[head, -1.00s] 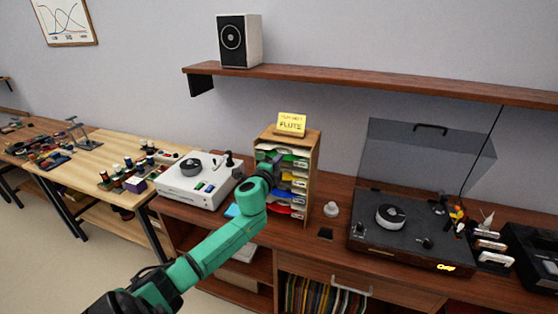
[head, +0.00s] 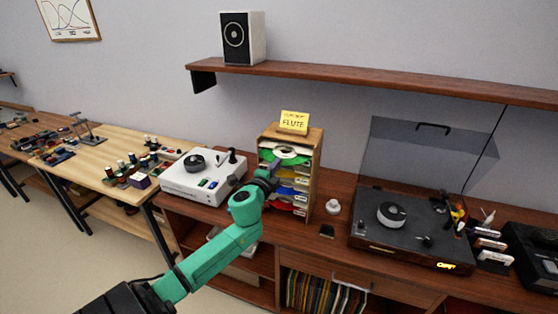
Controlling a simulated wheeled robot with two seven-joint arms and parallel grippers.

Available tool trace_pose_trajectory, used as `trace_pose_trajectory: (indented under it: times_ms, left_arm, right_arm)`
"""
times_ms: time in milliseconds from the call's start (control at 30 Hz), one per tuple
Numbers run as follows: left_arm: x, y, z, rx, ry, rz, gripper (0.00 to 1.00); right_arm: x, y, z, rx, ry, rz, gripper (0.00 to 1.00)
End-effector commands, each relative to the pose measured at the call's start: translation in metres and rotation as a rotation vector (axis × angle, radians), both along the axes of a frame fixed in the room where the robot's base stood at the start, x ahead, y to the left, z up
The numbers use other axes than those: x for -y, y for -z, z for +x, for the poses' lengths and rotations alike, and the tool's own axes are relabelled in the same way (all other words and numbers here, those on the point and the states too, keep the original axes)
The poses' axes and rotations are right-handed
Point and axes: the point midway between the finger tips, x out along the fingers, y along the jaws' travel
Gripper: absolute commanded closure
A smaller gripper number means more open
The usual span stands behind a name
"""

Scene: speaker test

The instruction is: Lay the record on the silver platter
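A small wooden rack (head: 315,160) holds several coloured sleeves in slots, under a yellow card reading FLUTE (head: 294,122). In its top slot a green sleeve (head: 300,160) shows with a pale disc (head: 285,152), which may be the record. My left gripper (head: 273,171) is at the rack's front, just below the disc; its fingers are too small and dark to tell open or shut. A dark turntable (head: 365,235) on the right has a small round platter with a silvery rim (head: 391,215). A white player (head: 180,185) on the left has a dark round platter (head: 195,161). My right gripper is out of view.
The dark turntable's clear lid (head: 425,155) stands open. A white knob-like object (head: 333,206) sits between rack and turntable. A shelf with a speaker (head: 242,38) hangs above. Small items stand right of the turntable. A workbench (head: 95,165) with spools is at left.

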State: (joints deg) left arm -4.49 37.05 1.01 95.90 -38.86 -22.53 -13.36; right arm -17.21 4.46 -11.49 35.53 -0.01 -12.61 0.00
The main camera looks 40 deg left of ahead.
Motion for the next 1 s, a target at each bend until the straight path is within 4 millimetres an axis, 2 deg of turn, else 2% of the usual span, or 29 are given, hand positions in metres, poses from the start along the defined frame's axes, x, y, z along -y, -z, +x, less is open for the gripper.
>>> trace_pose_trajectory:
  times_ms: [1000]
  left_arm:
    - [0.028,0.0,-0.085,-0.004,-0.003,-0.002,1.0]
  right_arm:
    - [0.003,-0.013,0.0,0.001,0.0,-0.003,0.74]
